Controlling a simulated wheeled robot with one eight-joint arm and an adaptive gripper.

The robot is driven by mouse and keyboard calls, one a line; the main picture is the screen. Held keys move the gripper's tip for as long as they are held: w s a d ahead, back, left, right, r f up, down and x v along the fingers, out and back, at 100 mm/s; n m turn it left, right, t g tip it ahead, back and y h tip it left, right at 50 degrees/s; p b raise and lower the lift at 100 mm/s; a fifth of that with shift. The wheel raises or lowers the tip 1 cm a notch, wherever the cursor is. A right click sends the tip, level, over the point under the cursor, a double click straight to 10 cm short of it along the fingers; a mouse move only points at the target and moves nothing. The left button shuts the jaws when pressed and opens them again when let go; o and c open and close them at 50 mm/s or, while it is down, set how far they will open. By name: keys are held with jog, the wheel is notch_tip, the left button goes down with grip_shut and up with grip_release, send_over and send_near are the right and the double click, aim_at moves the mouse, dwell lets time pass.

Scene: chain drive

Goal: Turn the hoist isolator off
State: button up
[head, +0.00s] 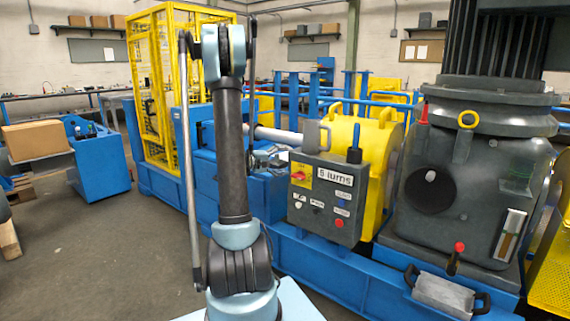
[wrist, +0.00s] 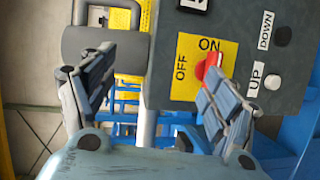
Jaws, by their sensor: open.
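The isolator is a red handle (wrist: 209,64) on a yellow plate (wrist: 186,86) marked ON and OFF. In the wrist view the handle's visible end points up toward ON, and its lower part is hidden by my right finger. In the head view the yellow plate (head: 302,183) is at the upper left of the grey control box (head: 345,218). My gripper (wrist: 161,66) is open and empty. Its right finger overlaps the plate beside the red handle; I cannot tell whether they touch. Its left finger is off the box's edge.
UP (wrist: 257,79) and DOWN (wrist: 265,31) labels with dark and pale buttons sit right of the plate. A grey plate with a handle slot (wrist: 103,42) stands left of the box. A yellow drum guard (head: 362,140) stands behind.

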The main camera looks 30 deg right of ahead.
jog(key=s+a+r, duration=0.2)
jog(key=a, duration=0.3)
jog(key=s+a+r, duration=0.2)
jog(key=a, duration=0.3)
jog(key=shift+s+r, duration=0.25)
jog(key=shift+r, duration=0.05)
dwell(0.9)
jog(key=shift+a, duration=0.1)
